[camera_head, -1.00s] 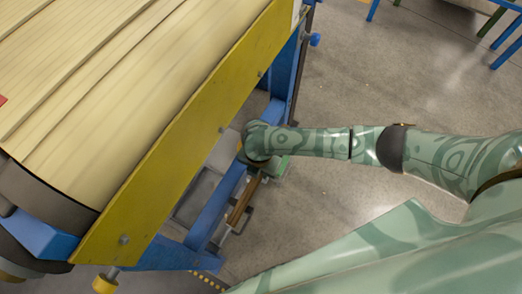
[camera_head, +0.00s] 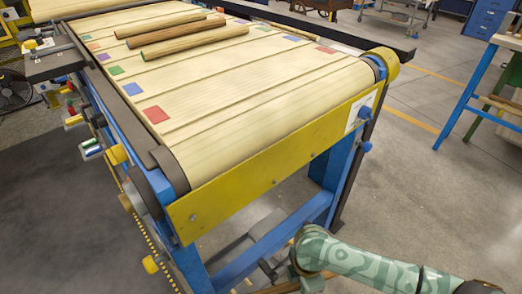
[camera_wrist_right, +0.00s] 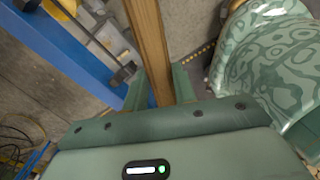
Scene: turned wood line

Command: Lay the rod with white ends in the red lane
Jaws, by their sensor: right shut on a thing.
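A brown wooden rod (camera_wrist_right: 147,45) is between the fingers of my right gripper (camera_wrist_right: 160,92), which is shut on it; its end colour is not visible. In the head view my right gripper (camera_head: 308,282) is low, beyond and below the near end of the belt (camera_head: 235,105), and part of the rod shows at the bottom edge (camera_head: 283,287). The red lane is the nearest full lane, with a red patch (camera_head: 155,114) at its left end and another red patch (camera_head: 325,50) at its right end. No rod lies in it. My left gripper is out of view.
Other brown rods (camera_head: 195,42) lie across farther lanes of the belt. A yellow board (camera_head: 275,160) and blue frame (camera_head: 240,265) close the near end of the line. A blue-legged bench (camera_head: 470,90) stands at right. Open floor lies between.

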